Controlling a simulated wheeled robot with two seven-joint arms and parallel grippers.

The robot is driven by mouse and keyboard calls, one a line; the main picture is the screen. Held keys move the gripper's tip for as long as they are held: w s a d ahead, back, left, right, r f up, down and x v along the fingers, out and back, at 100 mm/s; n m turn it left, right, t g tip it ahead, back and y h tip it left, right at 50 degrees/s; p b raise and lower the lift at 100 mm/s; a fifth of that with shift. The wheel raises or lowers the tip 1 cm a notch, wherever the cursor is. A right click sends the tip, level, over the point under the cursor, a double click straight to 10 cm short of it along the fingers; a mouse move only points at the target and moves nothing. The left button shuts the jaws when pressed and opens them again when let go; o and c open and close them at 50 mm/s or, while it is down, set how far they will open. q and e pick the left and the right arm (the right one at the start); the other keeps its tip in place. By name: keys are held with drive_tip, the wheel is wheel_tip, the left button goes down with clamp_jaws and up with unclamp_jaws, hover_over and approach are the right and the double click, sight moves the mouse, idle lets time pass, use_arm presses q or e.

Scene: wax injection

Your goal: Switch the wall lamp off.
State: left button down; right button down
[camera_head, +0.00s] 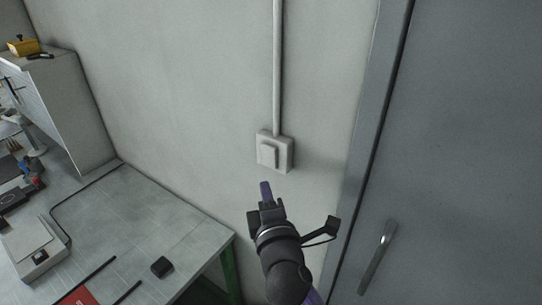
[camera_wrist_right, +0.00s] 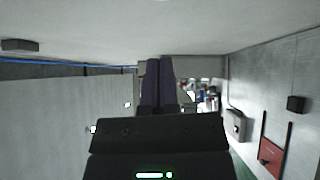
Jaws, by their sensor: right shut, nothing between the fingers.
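A pale square wall switch (camera_head: 275,152) with a raised rocker plate sits on the grey wall, at the lower end of a vertical conduit. My right gripper (camera_head: 266,188) is just below the switch in the head view, its purple fingers pointing up toward it and apart from it in the picture. In the right wrist view the two fingers (camera_wrist_right: 158,80) lie side by side, shut and empty. The switch cannot be made out in the wrist view. The wall lamp itself is not in view. My left gripper is not in view.
A grey door (camera_head: 470,150) with a metal handle (camera_head: 377,258) stands to the right. A workbench (camera_head: 150,215) at lower left holds a small black block (camera_head: 161,267), a pale box (camera_head: 32,247) and a red item (camera_head: 78,298). The wall around the switch is clear.

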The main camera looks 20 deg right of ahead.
approach(268, 148)
drive_tip(key=w+a, duration=0.3)
drive_tip(key=w+d, duration=0.2)
drive_tip(key=d, duration=0.1)
drive_tip(key=shift+w+r+p, duration=0.25)
drive_tip(key=shift+w+p, duration=0.15)
drive_tip(key=shift+w+d, duration=0.25)
drive_tip(key=shift+d, duration=0.1)
